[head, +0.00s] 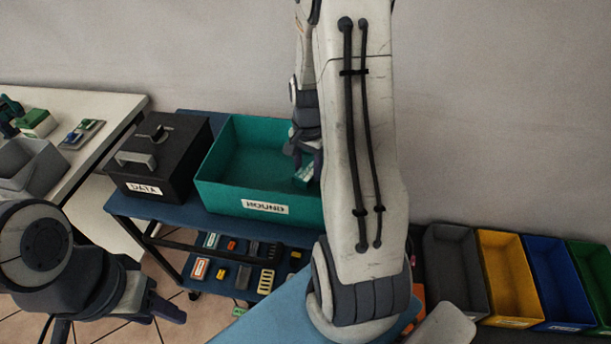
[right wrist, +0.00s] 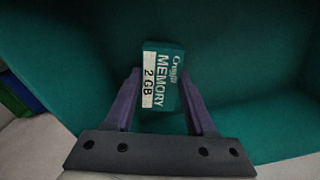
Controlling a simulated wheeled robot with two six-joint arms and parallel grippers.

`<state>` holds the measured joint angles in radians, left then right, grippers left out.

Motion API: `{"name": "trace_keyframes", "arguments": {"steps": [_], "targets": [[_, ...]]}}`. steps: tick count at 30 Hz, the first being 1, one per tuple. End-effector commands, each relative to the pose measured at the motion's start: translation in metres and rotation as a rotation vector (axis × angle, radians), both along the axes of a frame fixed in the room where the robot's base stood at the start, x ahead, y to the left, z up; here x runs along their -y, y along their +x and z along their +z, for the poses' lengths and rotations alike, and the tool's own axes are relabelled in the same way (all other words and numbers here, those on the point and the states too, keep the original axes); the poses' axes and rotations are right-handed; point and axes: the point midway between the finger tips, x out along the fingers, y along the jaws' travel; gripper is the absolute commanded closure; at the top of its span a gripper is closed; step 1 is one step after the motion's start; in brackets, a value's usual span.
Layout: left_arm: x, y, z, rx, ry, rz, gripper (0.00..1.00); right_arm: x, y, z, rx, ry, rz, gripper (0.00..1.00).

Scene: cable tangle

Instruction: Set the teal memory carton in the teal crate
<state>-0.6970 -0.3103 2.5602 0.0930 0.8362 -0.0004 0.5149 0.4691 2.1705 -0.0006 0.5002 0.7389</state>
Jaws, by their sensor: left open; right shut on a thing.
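In the head view the carton (head: 304,176) shows inside the right part of the teal crate (head: 262,208), below the rim. My right gripper (head: 305,158) is shut on it, partly hidden by my arm. I cannot tell whether the carton touches the crate floor. My left gripper (head: 166,309) is open and empty, at lower left, away from the crate.
A black DATA box (head: 157,189) stands left of the crate on the blue cart. Several small parts lie on the shelf below. Grey (head: 455,270), yellow (head: 507,278), blue (head: 558,282) and green bins stand at right. A white table (head: 110,107) is at left.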

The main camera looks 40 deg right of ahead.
Motion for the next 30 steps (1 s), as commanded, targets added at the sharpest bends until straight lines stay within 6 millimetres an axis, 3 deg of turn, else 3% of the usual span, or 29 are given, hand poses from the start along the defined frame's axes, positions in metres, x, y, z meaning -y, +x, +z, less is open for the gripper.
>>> {"name": "trace_keyframes", "arguments": {"steps": [6, 17, 18, 20, 30], "targets": [[0.0, 0.0, -0.002, 0.0, 0.0, 0.0, 0.5, 0.001, -0.002, -0.029, -0.003, 0.002, -0.003, 1.0], [0.0, 0.0, -0.004, 0.0, 0.0, 0.0, 0.5, 0.002, -0.002, -0.032, -0.001, 0.001, -0.004, 1.0], [0.0, 0.0, -0.004, 0.0, 0.0, 0.0, 0.5, 0.002, -0.002, -0.033, -0.001, 0.001, -0.004, 0.41], [0.0, 0.0, -0.003, 0.0, 0.0, 0.0, 0.5, 0.002, -0.002, -0.032, -0.001, 0.001, -0.004, 0.18], [0.0, 0.0, -0.002, 0.0, 0.0, 0.0, 0.5, 0.002, -0.002, -0.03, -0.001, 0.001, -0.003, 0.15]]}}
